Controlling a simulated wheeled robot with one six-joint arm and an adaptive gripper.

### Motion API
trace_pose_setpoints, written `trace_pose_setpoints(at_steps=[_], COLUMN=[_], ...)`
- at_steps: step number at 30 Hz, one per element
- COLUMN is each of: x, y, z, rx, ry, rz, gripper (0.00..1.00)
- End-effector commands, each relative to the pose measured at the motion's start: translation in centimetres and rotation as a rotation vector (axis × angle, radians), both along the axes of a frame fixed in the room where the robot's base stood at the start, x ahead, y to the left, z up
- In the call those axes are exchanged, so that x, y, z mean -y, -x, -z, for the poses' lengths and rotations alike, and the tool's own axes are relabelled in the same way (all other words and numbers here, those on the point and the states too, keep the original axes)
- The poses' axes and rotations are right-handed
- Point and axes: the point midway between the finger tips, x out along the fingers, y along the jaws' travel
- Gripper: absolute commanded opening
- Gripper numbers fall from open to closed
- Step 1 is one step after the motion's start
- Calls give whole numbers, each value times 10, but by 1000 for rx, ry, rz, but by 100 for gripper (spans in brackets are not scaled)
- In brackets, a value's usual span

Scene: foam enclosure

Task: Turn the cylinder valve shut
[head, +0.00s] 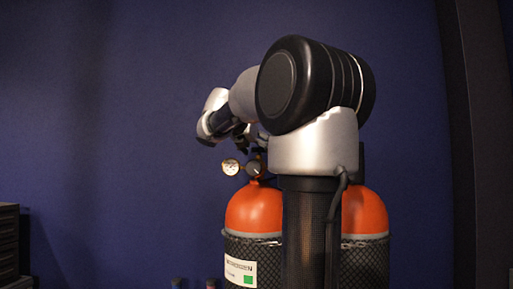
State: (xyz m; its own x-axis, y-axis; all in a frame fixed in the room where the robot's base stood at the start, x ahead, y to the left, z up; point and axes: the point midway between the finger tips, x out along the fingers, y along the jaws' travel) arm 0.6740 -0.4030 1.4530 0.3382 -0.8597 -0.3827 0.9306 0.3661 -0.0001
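Two orange-topped gas cylinders stand side by side, the left one (252,210) and the right one (366,212), with my arm in front of the gap between them. A gauge with a pale round dial (231,166) and a darker gauge beside it (252,168) sit above the left cylinder. My gripper (250,136) shows as a small dark shape just above these gauges, partly behind my arm. Its fingers are too small and too covered to tell whether they are open or shut. The valve handle cannot be made out, nor can any contact with it.
A dark mesh sleeve with a white and green label (240,272) wraps the left cylinder. A dark drawer cabinet (9,243) stands at the left edge. A plain blue wall (110,120) is behind. A dark upright post (472,140) is at the right.

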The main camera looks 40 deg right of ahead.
Motion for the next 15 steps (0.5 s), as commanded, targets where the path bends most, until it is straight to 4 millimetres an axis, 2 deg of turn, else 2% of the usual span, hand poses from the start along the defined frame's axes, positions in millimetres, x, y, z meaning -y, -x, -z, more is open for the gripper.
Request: trace_pose_setpoints(at_steps=[1,6,7,15], x=[0,0,0,-1], y=[0,0,0,-1], z=[0,0,0,0], rx=[0,0,0,-1], ry=[0,0,0,0], rz=[0,0,0,16], gripper=[58,27,23,24])
